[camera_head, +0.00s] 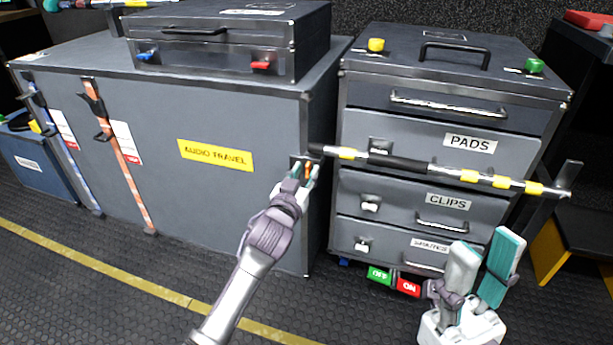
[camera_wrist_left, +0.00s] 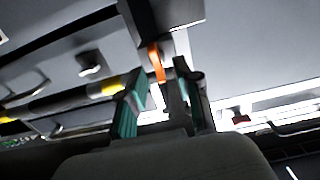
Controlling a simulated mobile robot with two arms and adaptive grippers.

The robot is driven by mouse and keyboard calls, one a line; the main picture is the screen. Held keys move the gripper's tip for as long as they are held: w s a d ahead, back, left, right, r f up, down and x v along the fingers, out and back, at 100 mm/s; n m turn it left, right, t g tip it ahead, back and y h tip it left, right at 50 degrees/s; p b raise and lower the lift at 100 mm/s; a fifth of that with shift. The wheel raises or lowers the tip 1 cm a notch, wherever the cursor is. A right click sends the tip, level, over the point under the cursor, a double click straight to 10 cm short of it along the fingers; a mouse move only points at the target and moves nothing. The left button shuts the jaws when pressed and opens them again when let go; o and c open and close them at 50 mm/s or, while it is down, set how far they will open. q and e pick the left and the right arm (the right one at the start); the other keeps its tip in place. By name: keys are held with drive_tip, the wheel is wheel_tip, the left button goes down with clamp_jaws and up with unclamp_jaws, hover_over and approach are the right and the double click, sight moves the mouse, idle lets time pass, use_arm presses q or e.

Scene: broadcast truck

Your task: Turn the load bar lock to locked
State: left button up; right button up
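The orange lever (camera_wrist_left: 156,62) hangs down in the left wrist view. My left gripper (camera_head: 304,172) is at the lock and partly covers it. In the wrist view its fingertips (camera_wrist_left: 162,70) stand apart with the lever between them; contact cannot be told. My right gripper (camera_head: 487,240) is open and empty in front of the lower drawers.
The large grey case (camera_head: 215,200) labelled AUDIO TRAVEL stands left, with a smaller case (camera_head: 215,50) on top. Drawers labelled PADS (camera_head: 470,143) and CLIPS (camera_head: 449,201) are behind the bar. A green and red floor sign (camera_head: 394,280) lies below. Floor in front is mostly clear.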

use_arm(q)
drive_tip(key=shift+w+d, duration=0.25)
drive_tip(key=shift+w, duration=0.4)
clamp_jaws()
drive_tip(key=shift+a+r, duration=0.1)
